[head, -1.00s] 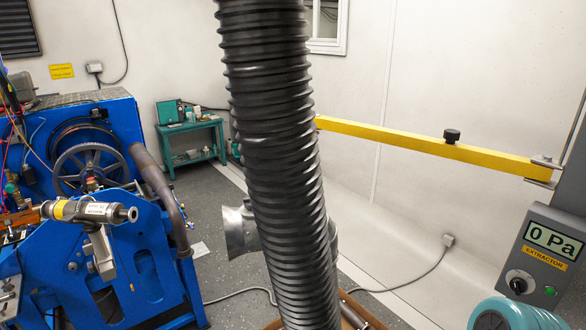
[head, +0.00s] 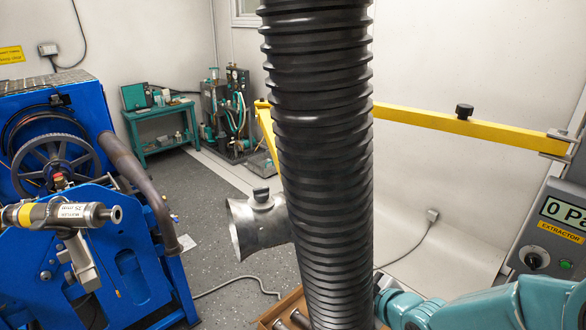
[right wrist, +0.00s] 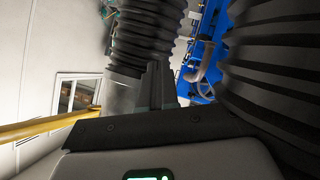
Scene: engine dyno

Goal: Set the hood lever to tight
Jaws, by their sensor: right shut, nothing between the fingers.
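The grey metal hood (head: 248,234) hangs left of the thick black ribbed hose (head: 318,150) in the head view, its open mouth facing left. A small dark lever knob (head: 262,194) sits on top of it; its setting cannot be read. The hose hides the hood's right end. My right arm comes in from the lower right, and its gripper is hidden behind the hose in the head view. In the right wrist view my right gripper (right wrist: 162,84) is shut and empty, its fingers pointing towards the grey hood (right wrist: 119,96) and hose (right wrist: 148,35). My left gripper is not in view.
A yellow boom (head: 450,122) crosses behind the hose to the right wall. The extractor box (head: 555,232) reads 0 Pa. The blue engine rig (head: 120,255) stands left. A wooden tray (head: 275,318) lies below the hose. Floor is open between rig and hood.

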